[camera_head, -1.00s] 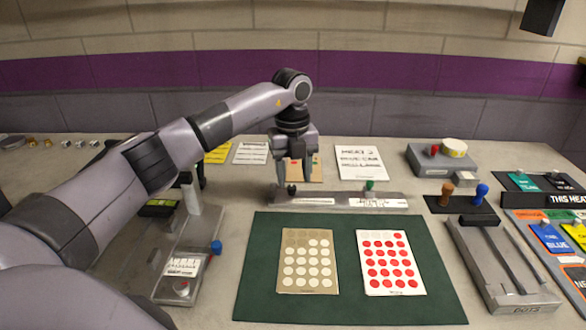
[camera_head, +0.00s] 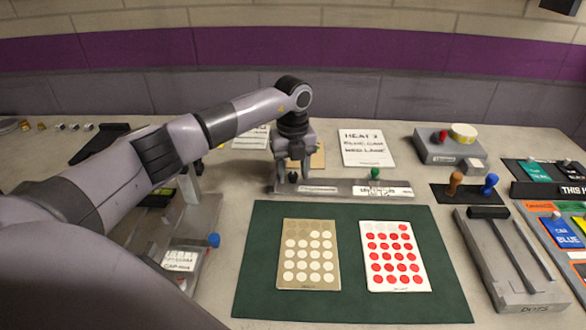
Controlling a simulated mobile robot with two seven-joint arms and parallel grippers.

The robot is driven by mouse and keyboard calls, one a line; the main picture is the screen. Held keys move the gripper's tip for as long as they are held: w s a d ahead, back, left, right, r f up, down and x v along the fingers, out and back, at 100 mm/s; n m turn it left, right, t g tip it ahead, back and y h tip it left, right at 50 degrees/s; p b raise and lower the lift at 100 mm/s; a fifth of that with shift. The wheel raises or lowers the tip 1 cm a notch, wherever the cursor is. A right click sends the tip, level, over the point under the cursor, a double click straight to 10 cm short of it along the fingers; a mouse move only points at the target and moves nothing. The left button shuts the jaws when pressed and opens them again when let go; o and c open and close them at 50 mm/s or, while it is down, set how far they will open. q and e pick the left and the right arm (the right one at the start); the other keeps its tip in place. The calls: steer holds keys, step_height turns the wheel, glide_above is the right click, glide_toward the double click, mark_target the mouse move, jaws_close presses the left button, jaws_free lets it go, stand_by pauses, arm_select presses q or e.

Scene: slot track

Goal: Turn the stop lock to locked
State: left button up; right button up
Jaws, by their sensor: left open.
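A long grey bar (camera_head: 330,188) with white labels lies behind the green mat. A dark knob (camera_head: 292,177) stands near its left end and a green knob (camera_head: 375,173) nearer its right end. The labels are too small to read, so I cannot tell for certain which part is the stop lock. My left gripper (camera_head: 293,172) points down at the bar's left end, its fingers apart on either side of the dark knob. I cannot tell whether they touch it. My right gripper is not in view.
The green mat (camera_head: 255,285) holds two dotted cards. To the right are a grey box (camera_head: 432,146) with a red knob, brown and blue knobs (camera_head: 473,184), and a grey slotted track (camera_head: 480,262). A device with a blue knob (camera_head: 214,240) stands under my left arm.

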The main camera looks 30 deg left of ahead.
arm_select(q)
steer(key=shift+c, duration=0.3)
jaws_close()
